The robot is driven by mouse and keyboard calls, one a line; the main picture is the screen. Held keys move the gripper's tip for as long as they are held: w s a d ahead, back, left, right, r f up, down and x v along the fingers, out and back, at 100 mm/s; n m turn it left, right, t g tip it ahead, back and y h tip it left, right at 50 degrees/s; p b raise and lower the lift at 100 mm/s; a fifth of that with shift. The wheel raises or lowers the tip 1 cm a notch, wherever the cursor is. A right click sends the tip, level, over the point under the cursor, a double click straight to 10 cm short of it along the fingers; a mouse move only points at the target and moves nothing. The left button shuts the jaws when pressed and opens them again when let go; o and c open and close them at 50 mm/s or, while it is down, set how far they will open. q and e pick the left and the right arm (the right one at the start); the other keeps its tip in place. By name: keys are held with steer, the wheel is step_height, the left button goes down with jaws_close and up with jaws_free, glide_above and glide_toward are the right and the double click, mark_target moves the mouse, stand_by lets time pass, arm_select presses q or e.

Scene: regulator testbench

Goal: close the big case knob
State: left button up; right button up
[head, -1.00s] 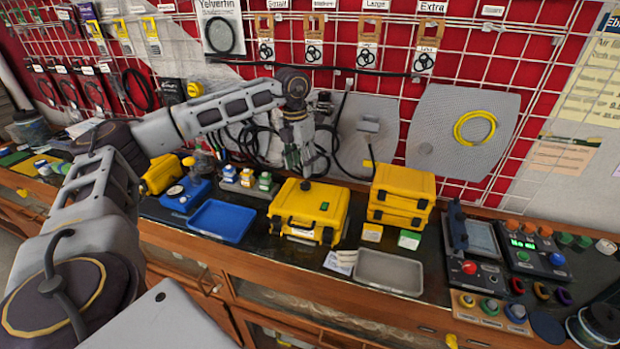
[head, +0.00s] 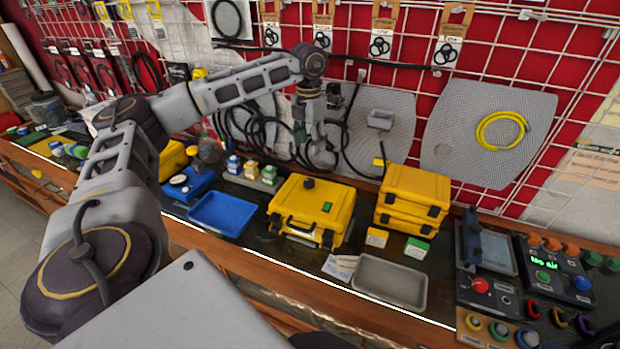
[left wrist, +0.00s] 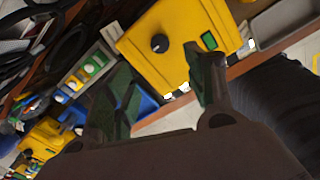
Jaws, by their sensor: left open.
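The big yellow case (head: 306,212) lies shut on the bench, with a black round knob (head: 308,183) on its lid and a small green label. The knob also shows in the left wrist view (left wrist: 159,43), near the top, in line with the gap between the fingers. My left gripper (head: 318,160) is open and empty, above and slightly behind the knob, apart from it. Its two dark green fingers (left wrist: 160,65) show spread in the left wrist view. The knob's exact turn angle is too small to tell. My right gripper is not in view.
A blue tray (head: 221,214) lies left of the case. Stacked smaller yellow cases (head: 412,198) stand to its right, with a grey tray (head: 390,284) in front of them. Black hoses (head: 262,135) hang behind. A control panel (head: 550,272) stands at the right.

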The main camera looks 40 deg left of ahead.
mark_target(309, 181)
arm_select(q)
steer(key=shift+f, duration=0.1)
step_height(309, 181, down, 14)
steer(key=shift+r+p, duration=0.15)
steer(key=shift+p, duration=0.75)
steer(key=shift+c, duration=0.3)
steer(key=c, duration=1)
